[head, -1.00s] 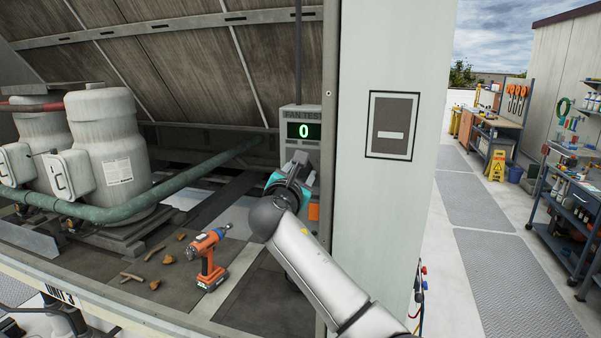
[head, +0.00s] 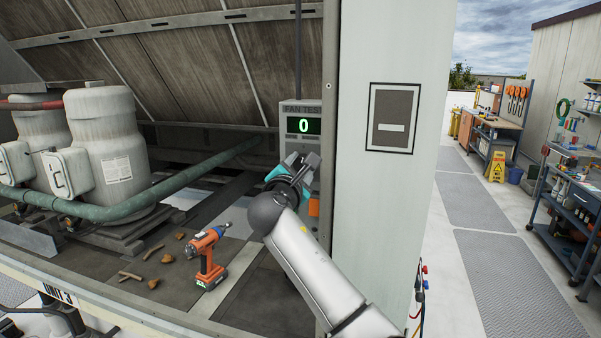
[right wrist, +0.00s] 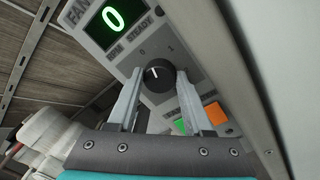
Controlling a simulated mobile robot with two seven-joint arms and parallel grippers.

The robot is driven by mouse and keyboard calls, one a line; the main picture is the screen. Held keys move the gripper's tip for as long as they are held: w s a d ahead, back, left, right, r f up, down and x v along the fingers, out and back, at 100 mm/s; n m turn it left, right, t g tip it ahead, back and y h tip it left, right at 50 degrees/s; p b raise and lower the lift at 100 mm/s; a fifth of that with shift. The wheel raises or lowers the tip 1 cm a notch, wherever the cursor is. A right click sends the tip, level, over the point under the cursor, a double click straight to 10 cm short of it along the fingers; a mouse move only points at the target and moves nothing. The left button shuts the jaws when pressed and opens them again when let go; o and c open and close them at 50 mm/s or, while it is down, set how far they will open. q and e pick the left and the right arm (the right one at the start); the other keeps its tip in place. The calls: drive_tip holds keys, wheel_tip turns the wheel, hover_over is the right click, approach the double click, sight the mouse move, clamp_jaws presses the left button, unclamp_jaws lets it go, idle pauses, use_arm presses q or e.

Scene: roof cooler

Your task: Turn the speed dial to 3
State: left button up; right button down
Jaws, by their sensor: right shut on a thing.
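The speed dial (right wrist: 154,76) is a black knob with a white pointer line, on the grey fan test panel (right wrist: 95,35). In the right wrist view its pointer sits near the 0 mark, with a 1 mark to the right. My right gripper (right wrist: 155,90) has one finger on each side of the dial and is shut on it. In the head view the right gripper (head: 298,170) is at the panel and hides the dial. The green display (head: 304,126) reads 0. My left gripper is not in view.
An orange button (right wrist: 216,113) and a green button (right wrist: 181,126) sit below the dial. A pale post (head: 390,220) stands close to the right of my arm. An orange drill (head: 207,257) and several brown scraps lie on the deck.

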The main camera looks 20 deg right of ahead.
drive_tip(key=m+b, duration=0.2)
drive_tip(key=m, duration=0.1)
drive_tip(key=m+b, duration=0.1)
drive_tip(key=m, duration=0.1)
drive_tip(key=shift+f, duration=0.3)
drive_tip(key=m+b, duration=0.3)
drive_tip(key=shift+a+f+m+h, duration=0.1)
drive_tip(key=shift+m+h, duration=0.3)
drive_tip(key=m+b, duration=0.4)
drive_tip(key=m, duration=0.1)
drive_tip(key=shift+h, duration=0.4)
drive_tip(key=m+b, duration=0.3)
drive_tip(key=m, duration=0.1)
drive_tip(key=shift+w+m, duration=0.1)
drive_tip(key=shift+m, duration=0.3)
drive_tip(key=m+g+h+b, duration=0.1)
drive_tip(key=m, duration=0.3)
drive_tip(key=shift+a+b, duration=0.1)
drive_tip(key=shift+b, duration=0.25)
drive_tip(key=m, duration=0.4)
drive_tip(key=shift+b, duration=0.4)
drive_tip(key=m, duration=0.3)
drive_tip(key=shift+w+a+m+g, duration=0.1)
drive_tip(key=shift+m+g, duration=0.2)
drive_tip(key=shift+g, duration=0.1)
drive_tip(key=shift+r+m, duration=0.15)
drive_tip(key=shift+m, duration=0.9)
drive_tip(key=shift+r+m, duration=0.1)
drive_tip(key=shift+m, duration=0.95)
